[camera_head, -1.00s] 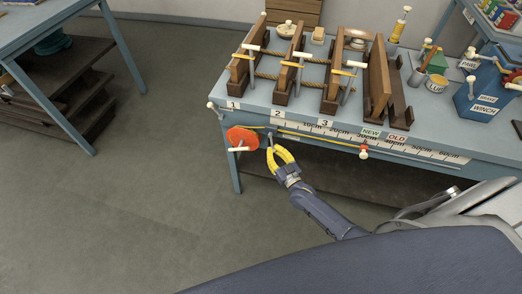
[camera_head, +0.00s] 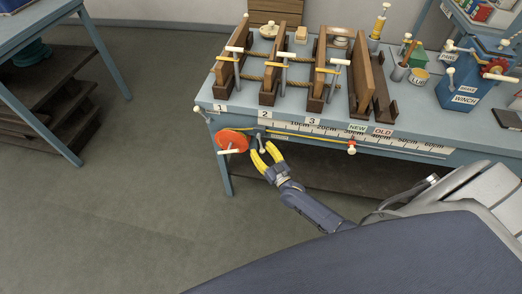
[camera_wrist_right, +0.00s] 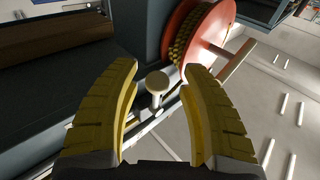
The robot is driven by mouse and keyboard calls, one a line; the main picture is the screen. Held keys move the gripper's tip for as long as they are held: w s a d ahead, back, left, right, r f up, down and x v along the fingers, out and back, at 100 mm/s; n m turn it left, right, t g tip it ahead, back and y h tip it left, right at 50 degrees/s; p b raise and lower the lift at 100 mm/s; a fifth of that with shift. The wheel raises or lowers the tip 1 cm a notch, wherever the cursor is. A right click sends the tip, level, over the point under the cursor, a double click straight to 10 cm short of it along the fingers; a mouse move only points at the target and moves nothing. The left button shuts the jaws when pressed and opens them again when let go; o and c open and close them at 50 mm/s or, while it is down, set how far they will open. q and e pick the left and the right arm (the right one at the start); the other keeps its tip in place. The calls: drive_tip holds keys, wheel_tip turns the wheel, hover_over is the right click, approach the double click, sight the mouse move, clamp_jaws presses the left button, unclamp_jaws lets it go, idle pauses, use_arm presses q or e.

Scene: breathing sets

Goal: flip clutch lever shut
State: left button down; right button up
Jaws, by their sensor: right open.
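A short lever with a pale round knob (camera_wrist_right: 157,82) on a metal stem shows in the right wrist view, beside the red drum (camera_wrist_right: 196,35). I take it for the clutch lever; no label on it is readable. In the head view the red drum (camera_head: 232,140) sits on the bench's front left corner, and the small lever is just right of it, partly hidden by my fingers. My right gripper (camera_head: 265,151), with yellow fingers, is open; in the wrist view its fingers (camera_wrist_right: 160,80) stand either side of the knob. Contact cannot be told. My left gripper is not in view.
The blue bench (camera_head: 209,93) carries wooden frames with rope, tins and a blue winch box (camera_head: 470,80). The drum's pale crank handle (camera_head: 228,152) sticks out near my gripper. A ruler strip with a red slider (camera_head: 351,146) runs along the front. Open floor lies left.

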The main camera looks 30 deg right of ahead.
drive_tip(key=s+d+f, duration=0.1)
drive_tip(key=s, duration=1)
drive_tip(key=shift+s+d+f, duration=0.2)
drive_tip(key=shift+s+f, duration=0.1)
drive_tip(key=shift+s, duration=0.1)
drive_tip(key=shift+f, duration=0.1)
drive_tip(key=s+d+f+n+g+h, duration=0.1)
drive_tip(key=s+f+g, duration=0.5)
drive_tip(key=f, duration=0.7)
drive_tip(key=s+f+n+g, duration=0.1)
drive_tip(key=s+f+g, duration=0.45)
drive_tip(key=f, duration=0.75)
drive_tip(key=s+a+f+g, duration=0.1)
drive_tip(key=s+f, duration=0.3)
drive_tip(key=s, duration=0.6)
drive_tip(key=s+a+f+g+h, duration=0.1)
drive_tip(key=s+f+g, duration=0.2)
drive_tip(key=s, duration=0.8)
drive_tip(key=s+a+f+g, duration=0.2)
drive_tip(key=s+f, duration=0.5)
drive_tip(key=s, duration=0.4)
drive_tip(key=shift+f, duration=0.2)
drive_tip(key=shift+a+g, duration=0.1)
drive_tip(key=shift+g, duration=0.15)
